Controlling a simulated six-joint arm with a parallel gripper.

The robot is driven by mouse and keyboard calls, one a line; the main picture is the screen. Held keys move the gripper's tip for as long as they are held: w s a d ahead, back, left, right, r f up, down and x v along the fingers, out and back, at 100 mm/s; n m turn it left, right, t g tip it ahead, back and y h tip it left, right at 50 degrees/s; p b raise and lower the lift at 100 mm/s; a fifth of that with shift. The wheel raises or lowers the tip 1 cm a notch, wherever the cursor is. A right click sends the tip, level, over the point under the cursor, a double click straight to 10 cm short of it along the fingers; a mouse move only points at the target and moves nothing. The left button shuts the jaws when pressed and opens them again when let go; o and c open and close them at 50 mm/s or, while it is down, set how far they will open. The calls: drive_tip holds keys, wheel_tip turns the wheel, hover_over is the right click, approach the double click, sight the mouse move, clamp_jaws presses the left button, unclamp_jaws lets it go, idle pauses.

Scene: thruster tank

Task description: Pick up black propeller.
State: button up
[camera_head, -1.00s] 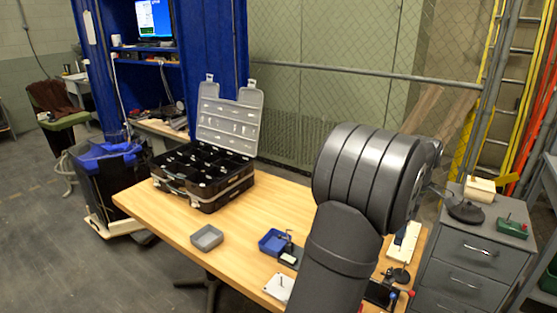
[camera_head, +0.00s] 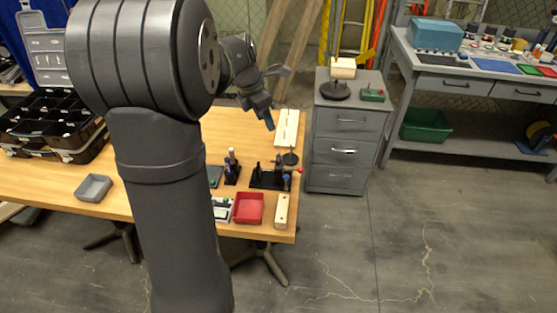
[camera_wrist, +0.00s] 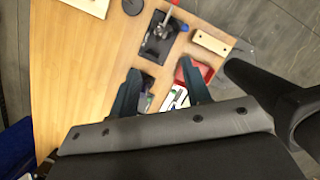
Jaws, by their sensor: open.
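I cannot make out a clear propeller shape in either view. Dark candidates on the wooden table are a flat round black piece (camera_head: 289,159) and a black base with a clamp-like fitting (camera_head: 268,180). In the wrist view the black round piece (camera_wrist: 132,6) is at the top edge and the black base (camera_wrist: 158,48) lies just beyond the fingers. My gripper (camera_head: 268,122) is above the table's right part, pointing down. In the wrist view my gripper (camera_wrist: 160,70) has its two fingers spread, with nothing held between them. My arm hides the table's middle.
A red tray (camera_head: 249,208) and a pale wooden block (camera_head: 282,211) lie near the table's front right corner. A pale board (camera_head: 287,128) lies at the back right. A grey tray (camera_head: 94,188) is at left. A grey drawer cabinet (camera_head: 345,120) stands close beside the table.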

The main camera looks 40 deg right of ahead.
sight(278, 164)
drive_tip(key=x, duration=1.7)
drive_tip(key=shift+f, duration=0.2)
clamp_jaws()
